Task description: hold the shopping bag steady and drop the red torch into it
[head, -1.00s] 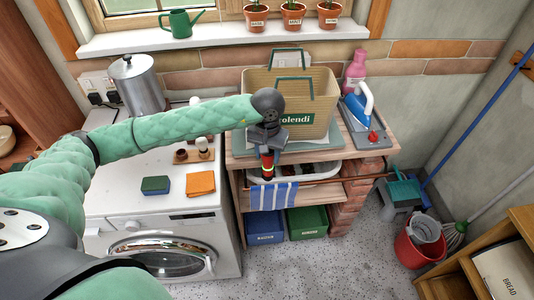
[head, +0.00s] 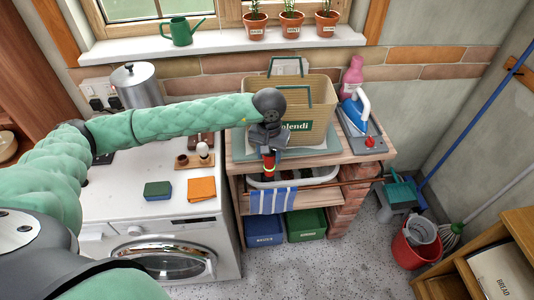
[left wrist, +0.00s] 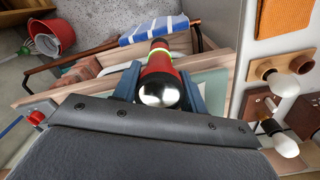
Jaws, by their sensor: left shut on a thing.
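My left gripper (head: 269,150) is in front of the bag's lower left front, shut on the red torch (head: 269,163). The torch hangs below the gripper, outside the bag. In the left wrist view the torch (left wrist: 160,68), with a shiny round end and a yellow-green ring, sits between the two fingers (left wrist: 160,88). My right gripper is not in view.
An iron (head: 360,108) and a pink bottle (head: 351,76) stand right of the bag. The washing machine (head: 120,200) at left carries a sponge (head: 158,191), an orange cloth (head: 202,189) and a metal pot (head: 137,86). A striped towel (head: 272,200) hangs below the torch.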

